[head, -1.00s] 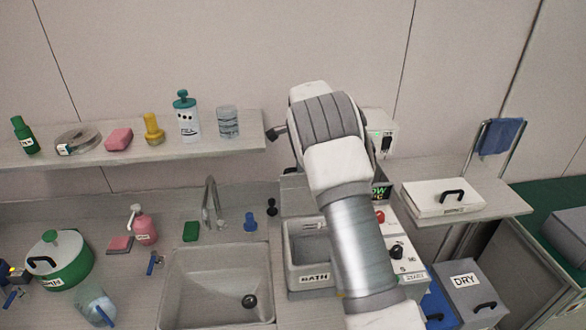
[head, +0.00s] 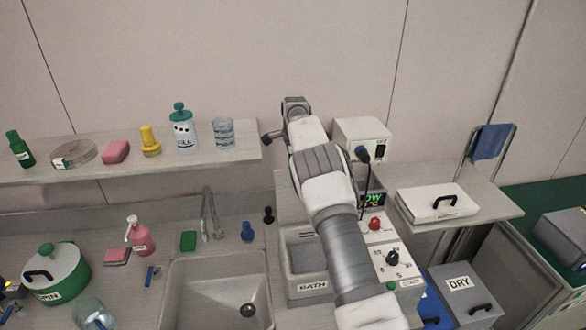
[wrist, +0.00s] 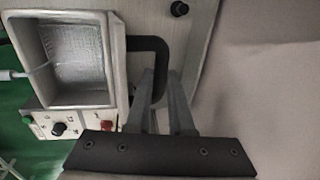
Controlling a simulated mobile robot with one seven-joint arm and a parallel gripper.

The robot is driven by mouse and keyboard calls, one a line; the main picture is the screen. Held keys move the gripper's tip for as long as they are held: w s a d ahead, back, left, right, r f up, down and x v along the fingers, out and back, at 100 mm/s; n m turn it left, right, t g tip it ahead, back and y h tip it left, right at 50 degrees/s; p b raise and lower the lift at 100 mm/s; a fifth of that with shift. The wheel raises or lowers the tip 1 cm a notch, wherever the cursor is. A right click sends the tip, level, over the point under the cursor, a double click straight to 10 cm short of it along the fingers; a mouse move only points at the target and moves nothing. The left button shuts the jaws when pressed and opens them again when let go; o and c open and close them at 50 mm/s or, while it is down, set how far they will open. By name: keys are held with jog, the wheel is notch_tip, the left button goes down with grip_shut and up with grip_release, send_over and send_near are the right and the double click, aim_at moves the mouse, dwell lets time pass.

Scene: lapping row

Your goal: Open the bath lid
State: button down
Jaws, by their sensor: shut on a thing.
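The bath (head: 305,287) stands open right of the sink in the head view, its hollow inside showing. The wrist view shows the bath (wrist: 45,60) from above, with a pale, glinting inside. A metal lid (wrist: 118,60) appears nearly edge-on along the bath's rim, seemingly raised. Its black bar handle (wrist: 150,43) sticks out on the side away from the bath. My gripper (wrist: 160,85) is shut on this handle. In the head view my arm hides the gripper and handle, and most of the lid cannot be made out.
A control panel (head: 390,260) with a knob and red button lies right of the bath. A shelf (head: 60,173) with bottles runs along the wall at left. A white box (head: 362,135) stands behind my arm. The sink (head: 215,290) and tap are at left.

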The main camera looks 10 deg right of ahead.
jog(key=shift+w+r, duration=0.1)
jog(key=shift+w, duration=0.5)
jog(key=c, duration=1)
grip_release()
jog(key=shift+w, duration=0.2)
jog(key=shift+o, duration=1)
jog(key=shift+w+f, duration=0.25)
jog(key=shift+f, duration=0.1)
jog(key=shift+s+r, duration=0.1)
jog(key=s+r, duration=0.1)
jog(key=r, duration=0.7)
jog(key=s+r, duration=0.2)
jog(key=r, duration=0.6)
jog(key=shift+s+r, duration=0.3)
jog(key=shift+r, duration=0.1)
